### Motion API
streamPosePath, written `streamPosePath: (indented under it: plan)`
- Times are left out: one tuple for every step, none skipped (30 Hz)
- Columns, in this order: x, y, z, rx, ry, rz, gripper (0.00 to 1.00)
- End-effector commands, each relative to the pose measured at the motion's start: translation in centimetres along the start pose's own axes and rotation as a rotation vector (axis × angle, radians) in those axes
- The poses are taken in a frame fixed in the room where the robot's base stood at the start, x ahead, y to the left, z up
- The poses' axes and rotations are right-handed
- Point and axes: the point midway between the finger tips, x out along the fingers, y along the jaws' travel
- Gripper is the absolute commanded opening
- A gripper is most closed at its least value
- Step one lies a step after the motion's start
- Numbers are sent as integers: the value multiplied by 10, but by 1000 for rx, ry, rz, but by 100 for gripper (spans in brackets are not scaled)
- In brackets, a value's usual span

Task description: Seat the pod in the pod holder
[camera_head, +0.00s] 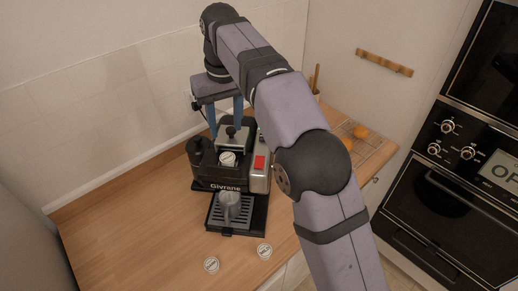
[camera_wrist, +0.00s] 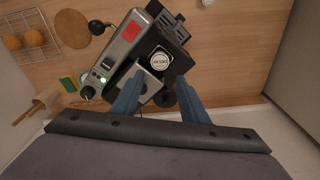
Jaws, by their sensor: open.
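A pod (camera_head: 228,158) with a white, dark-lettered top sits in the dark pod holder at the top of the coffee machine (camera_head: 225,187). In the wrist view the pod (camera_wrist: 159,61) lies face up in the dark square holder (camera_wrist: 176,64). It looks level, but I cannot tell if it is fully down. My gripper (camera_head: 225,127) is above the back of the machine, its two blue fingers apart and empty. In the wrist view my gripper (camera_wrist: 158,82) has its fingertips near the silver lid part (camera_wrist: 150,89), just behind the pod; I cannot tell if they touch it.
Two more pods, one left (camera_head: 211,265) and one right (camera_head: 264,251), lie on the wooden counter in front. A grey cup (camera_head: 229,204) stands on the drip tray. Oranges (camera_head: 360,132) lie on a rack at the right. The counter left of the machine is clear.

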Motion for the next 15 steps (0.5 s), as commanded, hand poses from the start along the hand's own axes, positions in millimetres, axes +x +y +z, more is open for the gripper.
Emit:
streamPosePath:
  plan:
    - [0, 0, 0, 1, -1, 0, 40]
    - [1, 1, 0, 2, -1, 0, 40]
    - [1, 2, 1, 4, -2, 1, 40]
    - [2, 4, 2, 7, -3, 1, 40]
    - [2, 6, 3, 11, -4, 1, 40]
    - [4, 10, 6, 18, -5, 2, 40]
    - [5, 13, 7, 25, -6, 3, 40]
    - [7, 17, 10, 32, -9, 4, 40]
    - [10, 23, 14, 44, -11, 5, 40]
    - [13, 28, 18, 54, -15, 7, 40]
    - [16, 34, 22, 66, -17, 8, 40]
    - [20, 41, 30, 82, -21, 9, 40]
    - [24, 48, 36, 96, -26, 11, 40]
    - [28, 54, 42, 110, -28, 12, 40]
    - [34, 63, 52, 130, -32, 14, 40]
